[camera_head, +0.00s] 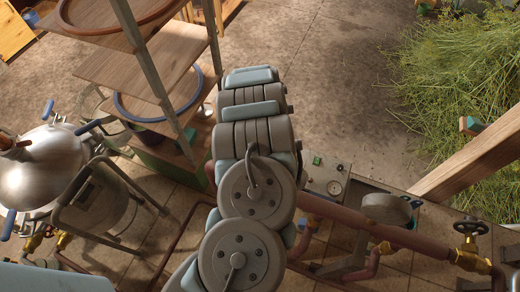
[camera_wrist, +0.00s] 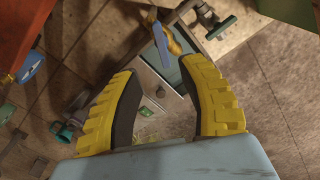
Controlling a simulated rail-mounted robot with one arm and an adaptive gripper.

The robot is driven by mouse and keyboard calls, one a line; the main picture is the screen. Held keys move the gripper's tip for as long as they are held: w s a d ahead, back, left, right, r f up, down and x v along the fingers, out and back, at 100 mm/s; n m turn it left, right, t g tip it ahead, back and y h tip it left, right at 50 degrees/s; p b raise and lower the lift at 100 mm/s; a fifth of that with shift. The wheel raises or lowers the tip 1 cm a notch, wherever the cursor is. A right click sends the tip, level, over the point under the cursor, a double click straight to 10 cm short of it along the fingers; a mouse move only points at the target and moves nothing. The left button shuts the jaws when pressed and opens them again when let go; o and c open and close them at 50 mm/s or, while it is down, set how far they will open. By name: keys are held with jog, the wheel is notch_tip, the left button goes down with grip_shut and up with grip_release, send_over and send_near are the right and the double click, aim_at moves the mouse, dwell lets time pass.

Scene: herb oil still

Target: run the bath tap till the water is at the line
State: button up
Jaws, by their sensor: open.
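In the wrist view my gripper (camera_wrist: 160,70) is open, with its two yellow, dark-padded fingers apart and nothing held between them. Beyond the fingertips is a brass fitting with a blue lever (camera_wrist: 160,42), which looks like a tap; I cannot tell whether it is the bath tap. It stands over a pale box with a grey-green top (camera_wrist: 188,80), perhaps the bath. I cannot make out a water level or a line. In the head view my arm covers the middle, and my gripper is hidden.
In the head view a steel still (camera_head: 50,165) stands left, beside a wooden shelf rack (camera_head: 150,70). Cut herbs (camera_head: 460,90) lie upper right. The floor behind is clear.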

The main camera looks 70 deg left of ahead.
jog(key=r+p, duration=0.1)
jog(key=w+r+p, duration=0.1)
jog(key=r+p, duration=0.2)
jog(key=r, duration=0.1)
jog(key=shift+w+a+p, duration=0.2)
jog(key=shift+a+p, duration=0.1)
jog(key=shift+p, duration=0.05)
dwell(0.3)
notch_tip(320, 180, down, 12)
jog(key=b, duration=1)
jog(key=shift+r, duration=0.1)
jog(key=shift+f, duration=2.75)
grip_shut()
